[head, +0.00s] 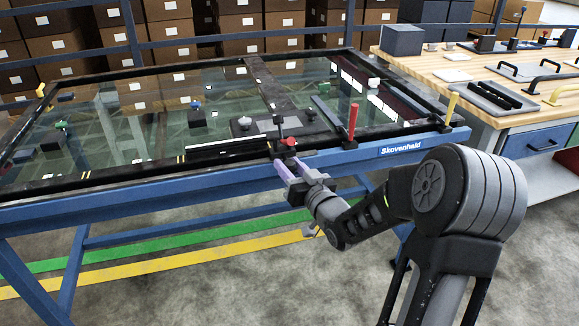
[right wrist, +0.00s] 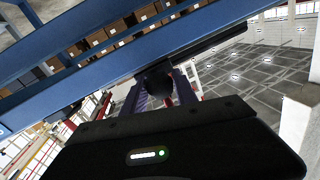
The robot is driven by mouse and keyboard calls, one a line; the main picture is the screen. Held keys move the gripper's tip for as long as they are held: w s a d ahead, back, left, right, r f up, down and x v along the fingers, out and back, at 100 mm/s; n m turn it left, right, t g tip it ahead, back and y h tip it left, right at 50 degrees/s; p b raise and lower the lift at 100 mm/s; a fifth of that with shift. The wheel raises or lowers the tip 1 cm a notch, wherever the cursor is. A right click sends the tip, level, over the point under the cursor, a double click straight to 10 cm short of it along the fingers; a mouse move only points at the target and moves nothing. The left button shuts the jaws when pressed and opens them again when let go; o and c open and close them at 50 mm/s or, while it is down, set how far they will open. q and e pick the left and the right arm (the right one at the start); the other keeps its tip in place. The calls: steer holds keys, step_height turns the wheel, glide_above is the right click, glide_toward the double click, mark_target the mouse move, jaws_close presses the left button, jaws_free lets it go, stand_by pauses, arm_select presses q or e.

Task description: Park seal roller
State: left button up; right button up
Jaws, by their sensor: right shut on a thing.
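My right gripper (head: 284,168) reaches the front rail of the glass-topped frame, near its middle. It is shut on a dark thing with a rounded end (right wrist: 158,84), seen between the purple-grey fingers in the right wrist view. This looks like the handle of the seal roller, but the fingers and the wrist hide most of it. A small black fitting with a red knob (head: 291,141) is right at the fingertips; I cannot tell whether it touches the held thing. My left gripper is not in view.
The glass panel (head: 100,130) lies in a black border on the blue frame (head: 200,198). A red upright handle (head: 353,120) and a yellow one (head: 451,106) stand along its front right. A wooden bench (head: 470,75) at the right carries trays and handles. Floor in front is clear.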

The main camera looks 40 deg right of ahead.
jaws_close()
stand_by(0.8)
